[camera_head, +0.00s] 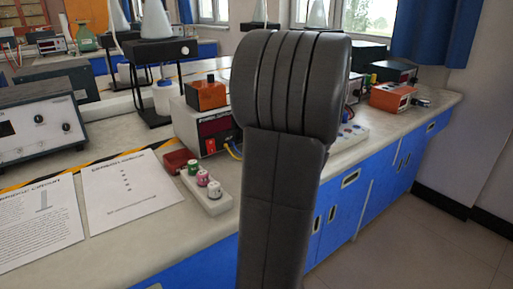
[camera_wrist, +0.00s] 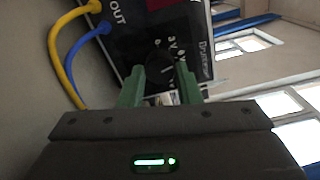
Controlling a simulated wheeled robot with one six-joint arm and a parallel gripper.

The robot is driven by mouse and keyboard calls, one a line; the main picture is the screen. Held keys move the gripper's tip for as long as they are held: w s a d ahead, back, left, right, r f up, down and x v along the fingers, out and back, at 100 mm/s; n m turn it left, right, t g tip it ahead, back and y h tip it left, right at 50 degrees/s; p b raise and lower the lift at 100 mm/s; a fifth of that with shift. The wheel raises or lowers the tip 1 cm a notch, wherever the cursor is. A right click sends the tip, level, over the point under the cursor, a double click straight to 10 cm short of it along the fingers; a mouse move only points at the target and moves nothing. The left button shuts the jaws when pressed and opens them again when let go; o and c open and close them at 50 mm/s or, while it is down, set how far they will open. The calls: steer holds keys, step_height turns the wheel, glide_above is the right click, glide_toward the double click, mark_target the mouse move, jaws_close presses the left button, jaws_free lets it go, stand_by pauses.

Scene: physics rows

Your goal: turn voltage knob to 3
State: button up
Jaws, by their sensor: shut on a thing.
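The voltage knob (camera_wrist: 157,60) is a dark round knob on the black front panel (camera_wrist: 128,38) of a power supply, with white voltage marks beside it in the wrist view. My gripper (camera_wrist: 161,72) has its two green fingers on either side of the knob and is shut on it. The knob's pointer is too dark to read. In the head view the power supply (camera_head: 186,118) has a red display and stands on the bench, partly hidden by my dark arm. My gripper is hidden there.
Yellow (camera_wrist: 58,50) and blue (camera_wrist: 80,50) cables plug into the panel by the OUT label. An orange box (camera_head: 206,95) sits on the supply. A white terminal strip (camera_head: 212,204) and paper sheets (camera_head: 128,190) lie in front on the bench.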

steer(key=n+b, duration=0.2)
steer(key=b, duration=0.1)
steer(key=n+b, duration=0.1)
steer(key=b, duration=0.2)
steer(key=shift+f+n, duration=0.35)
steer(key=shift+n, duration=0.05)
steer(key=n+b, duration=0.1)
steer(key=b, duration=0.2)
steer(key=shift+r+n, duration=0.2)
steer(key=shift+n, duration=0.1)
steer(key=shift+r, duration=0.1)
steer(key=o, duration=1)
steer(key=shift+c, duration=0.2)
steer(key=p+v, duration=0.2)
steer(key=v, duration=1.2)
steer(key=shift+p, duration=0.3)
steer(key=shift+a, duration=0.1)
steer(key=b+x, duration=0.2)
steer(key=x, duration=1.2)
steer(key=shift+b, duration=0.35)
